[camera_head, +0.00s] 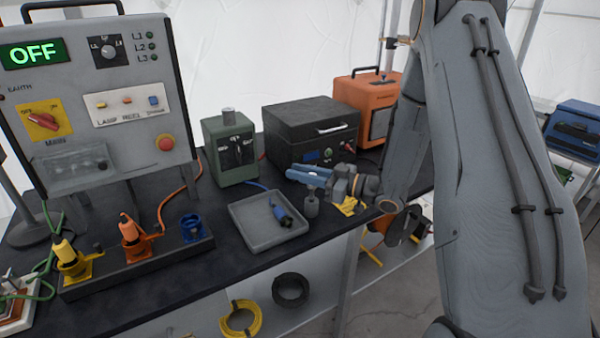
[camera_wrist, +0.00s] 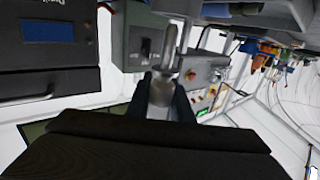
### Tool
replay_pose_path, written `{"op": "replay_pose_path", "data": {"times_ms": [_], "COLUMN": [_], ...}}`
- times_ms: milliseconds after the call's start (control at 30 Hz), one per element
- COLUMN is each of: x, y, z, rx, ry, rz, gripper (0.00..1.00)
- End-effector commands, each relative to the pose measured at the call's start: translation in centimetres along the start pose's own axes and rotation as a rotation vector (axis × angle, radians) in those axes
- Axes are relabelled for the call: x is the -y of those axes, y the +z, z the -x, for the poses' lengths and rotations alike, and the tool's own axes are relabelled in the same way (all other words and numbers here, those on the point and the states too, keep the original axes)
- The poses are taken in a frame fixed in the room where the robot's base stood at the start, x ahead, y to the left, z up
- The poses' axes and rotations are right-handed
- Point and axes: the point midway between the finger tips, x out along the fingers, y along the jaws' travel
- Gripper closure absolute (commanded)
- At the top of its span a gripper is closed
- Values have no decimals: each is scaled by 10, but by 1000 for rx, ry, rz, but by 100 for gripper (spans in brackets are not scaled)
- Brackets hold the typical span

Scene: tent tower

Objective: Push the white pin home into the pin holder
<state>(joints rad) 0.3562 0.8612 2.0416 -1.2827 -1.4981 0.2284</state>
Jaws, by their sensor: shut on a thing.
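My gripper (camera_head: 314,176) is over the bench, in front of the black box. In the wrist view my gripper (camera_wrist: 168,88) is shut on a pale grey piece (camera_wrist: 161,92), with a dark finger on each side. A narrower pale shaft (camera_wrist: 171,44) runs out past the fingertips. I cannot tell for sure that this is the white pin. In the head view a small grey cylinder with a thin neck (camera_head: 311,207) shows just below the fingers. I cannot tell whether it is held or stands on the bench. I cannot make out the pin holder for certain.
A grey tray (camera_head: 256,241) with a blue plug (camera_head: 284,216) lies left of my gripper. A green box (camera_head: 229,155) and a black box (camera_head: 311,118) stand behind. A black socket block (camera_head: 150,269) and a control panel (camera_head: 98,85) are at left.

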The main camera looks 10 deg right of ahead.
Motion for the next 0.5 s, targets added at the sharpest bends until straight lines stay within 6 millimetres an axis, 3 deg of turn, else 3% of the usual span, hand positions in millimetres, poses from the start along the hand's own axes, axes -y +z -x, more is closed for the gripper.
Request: {"op": "replay_pose_path", "data": {"times_ms": [500], "x": [0], "y": [5], "z": [0], "rx": [0], "ry": [0], "rz": [0], "gripper": [100]}}
